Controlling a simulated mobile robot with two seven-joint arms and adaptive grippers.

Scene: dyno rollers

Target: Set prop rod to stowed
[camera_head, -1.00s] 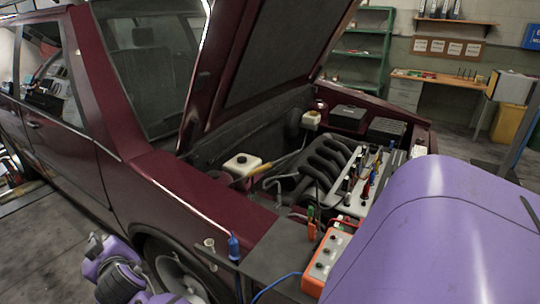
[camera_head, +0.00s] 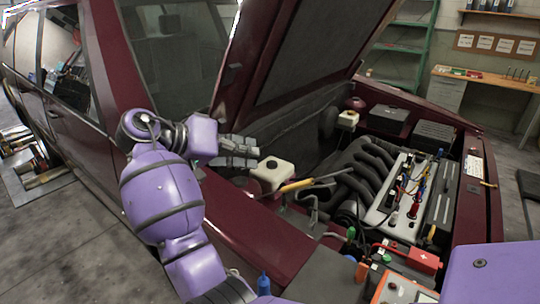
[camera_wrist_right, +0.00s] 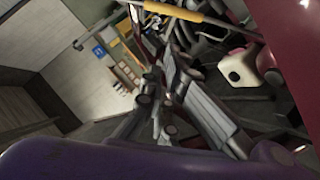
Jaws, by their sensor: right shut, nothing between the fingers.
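The prop rod shows by its yellow grip (camera_head: 297,185), low across the near side of the engine bay behind the fender. Its thin grey end runs right toward the engine. In the right wrist view the yellow grip (camera_wrist_right: 175,11) crosses the top edge. The maroon hood (camera_head: 300,55) stands raised; what holds it up is not clear. My right gripper (camera_head: 254,151) is shut and empty above the fender, just left of the white-capped reservoir and apart from the grip. Its fingers (camera_wrist_right: 172,80) fill the middle of the wrist view. My left gripper is not in view.
The white reservoir (camera_head: 272,174) stands close to the right gripper. Dark intake pipes (camera_head: 362,170) and a tool-covered engine top lie to the right. An orange meter (camera_head: 400,290) and a blue-capped bottle (camera_head: 263,284) sit at the front. A green shelf (camera_head: 400,40) is behind.

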